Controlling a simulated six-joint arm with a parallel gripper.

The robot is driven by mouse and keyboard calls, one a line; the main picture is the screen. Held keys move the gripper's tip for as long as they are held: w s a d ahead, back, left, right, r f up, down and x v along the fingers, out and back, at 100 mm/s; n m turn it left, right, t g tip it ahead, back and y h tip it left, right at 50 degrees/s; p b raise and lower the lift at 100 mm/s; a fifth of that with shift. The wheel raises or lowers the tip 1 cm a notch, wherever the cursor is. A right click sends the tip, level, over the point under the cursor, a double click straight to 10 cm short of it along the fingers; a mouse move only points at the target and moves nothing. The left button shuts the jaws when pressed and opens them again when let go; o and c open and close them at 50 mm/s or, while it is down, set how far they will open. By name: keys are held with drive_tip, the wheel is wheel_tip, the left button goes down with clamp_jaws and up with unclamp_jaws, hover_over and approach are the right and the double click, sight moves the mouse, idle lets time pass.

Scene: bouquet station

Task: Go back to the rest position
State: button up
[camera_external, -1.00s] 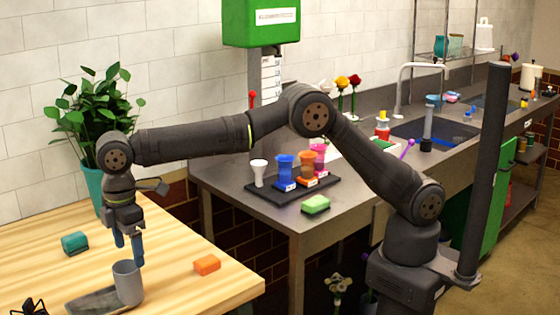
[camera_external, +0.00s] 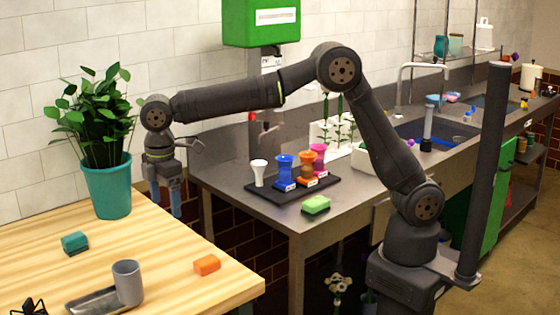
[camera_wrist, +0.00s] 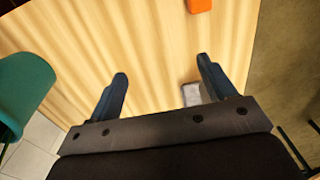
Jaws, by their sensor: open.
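My gripper (camera_external: 169,200) hangs pointing down above the far edge of the wooden table, open and empty. A grey cup (camera_external: 128,284) stands upright on a grey tray (camera_external: 88,300) near the table's front. The cup and tray are apart from my gripper, below and to its left in the external view.
An orange block (camera_external: 207,265) and a teal block (camera_external: 75,243) lie on the wooden table (camera_external: 170,260). A plant in a teal pot (camera_external: 107,190) stands beside my wrist. The counter holds a black tray (camera_external: 262,191) of coloured cups and a green sponge (camera_external: 316,205).

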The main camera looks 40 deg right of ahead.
drive_tip(key=s+a+f, duration=0.2)
drive_tip(key=f, duration=0.1)
drive_tip(key=s+a+f, duration=0.4)
drive_tip(key=f, duration=0.1)
drive_tip(key=shift+f, duration=0.65)
